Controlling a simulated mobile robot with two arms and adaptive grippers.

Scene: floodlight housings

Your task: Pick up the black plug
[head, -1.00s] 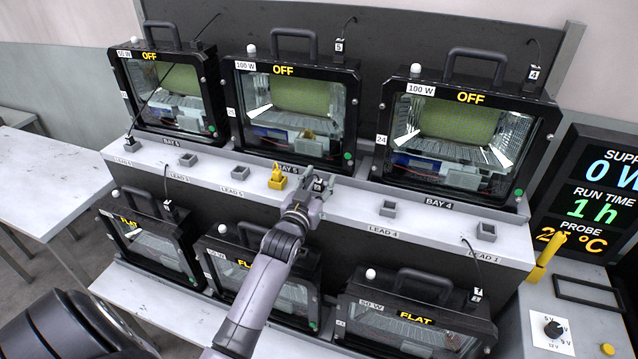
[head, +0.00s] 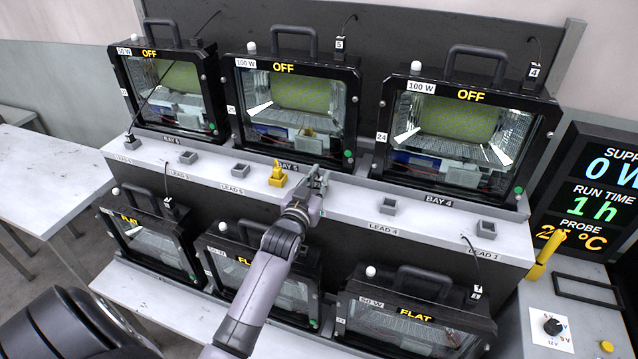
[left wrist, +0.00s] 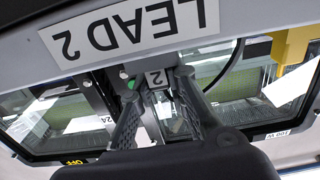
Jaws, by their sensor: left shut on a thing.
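My left gripper (head: 316,179) is at the shelf edge between the bay 5 and bay 4 housings. In the left wrist view my left gripper (left wrist: 160,88) is shut on a small dark plug (left wrist: 157,79) with a white tag marked 2, which sits between the fingertips. In the head view the fingers mostly hide the plug. I cannot tell whether it is clear of its socket. My right gripper is not in view.
A yellow plug (head: 277,174) stands in a socket just left of the gripper. Empty grey sockets (head: 388,207) line the shelf (head: 345,205). Floodlight housings (head: 465,135) stand behind it, and more (head: 415,315) sit below. A LEAD 2 label (left wrist: 130,22) fills the wrist view's top.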

